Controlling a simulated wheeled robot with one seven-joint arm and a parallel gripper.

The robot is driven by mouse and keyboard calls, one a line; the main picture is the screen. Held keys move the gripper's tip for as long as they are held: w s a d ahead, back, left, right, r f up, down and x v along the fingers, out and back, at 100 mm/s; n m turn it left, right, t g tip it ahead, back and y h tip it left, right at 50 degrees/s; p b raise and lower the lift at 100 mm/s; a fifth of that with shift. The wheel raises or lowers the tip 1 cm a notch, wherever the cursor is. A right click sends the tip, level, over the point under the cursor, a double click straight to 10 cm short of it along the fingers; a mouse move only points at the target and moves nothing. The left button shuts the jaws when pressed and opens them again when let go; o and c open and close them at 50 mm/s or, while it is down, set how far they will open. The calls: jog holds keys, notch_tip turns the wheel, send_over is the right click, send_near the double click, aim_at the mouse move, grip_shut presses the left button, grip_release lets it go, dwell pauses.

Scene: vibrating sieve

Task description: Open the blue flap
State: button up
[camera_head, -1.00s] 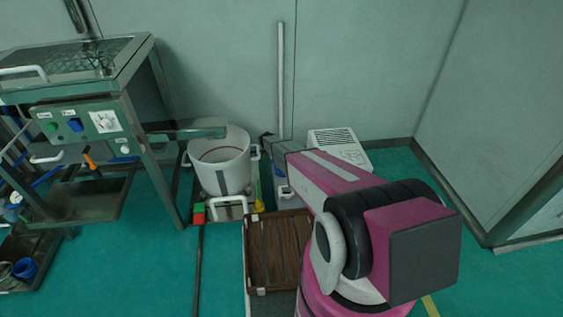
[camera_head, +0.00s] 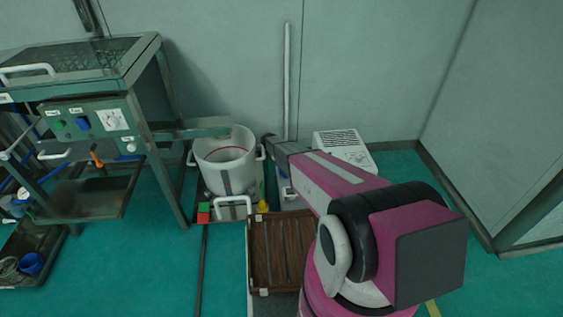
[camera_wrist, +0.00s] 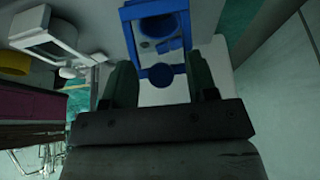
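A blue frame-shaped part, which looks like the blue flap (camera_wrist: 180,22), hangs ahead of my gripper in the wrist view. It has an open middle and a rounded blue end between my fingers. My gripper (camera_wrist: 158,64) has its two dark green fingers spread apart, one on each side of that end. I cannot tell whether either finger touches it. My gripper's fingers are hidden there behind my pink arm.
The white bucket (camera_head: 225,168) stands under the sieve's outlet, close to my arm. A white box (camera_head: 343,147) sits by the wall. A brown slatted crate (camera_head: 275,285) lies in front. The sieve machine (camera_head: 90,118) is at left. Green floor is free at right.

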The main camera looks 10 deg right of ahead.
jog(key=shift+d+r, duration=0.1)
jog(key=shift+d, duration=0.05)
jog(key=shift+d, duration=0.55)
jog(key=shift+d+f, duration=0.35)
jog(key=shift+d, duration=0.5)
jog(key=d+f+y, duration=0.1)
jog(key=y, duration=0.1)
jog(key=d+f+y, duration=0.1)
jog(key=y, duration=0.1)
jog(key=shift+d, duration=0.25)
jog(key=shift+r+y, duration=0.25)
jog(key=shift+y, duration=0.05)
notch_tip(320, 180, up, 10)
jog(key=s+r+n, duration=1.4)
jog(key=s+r, duration=0.2)
jog(key=s, duration=0.4)
jog(key=shift+s+d+n, duration=0.15)
jog(key=shift+d+n, duration=0.25)
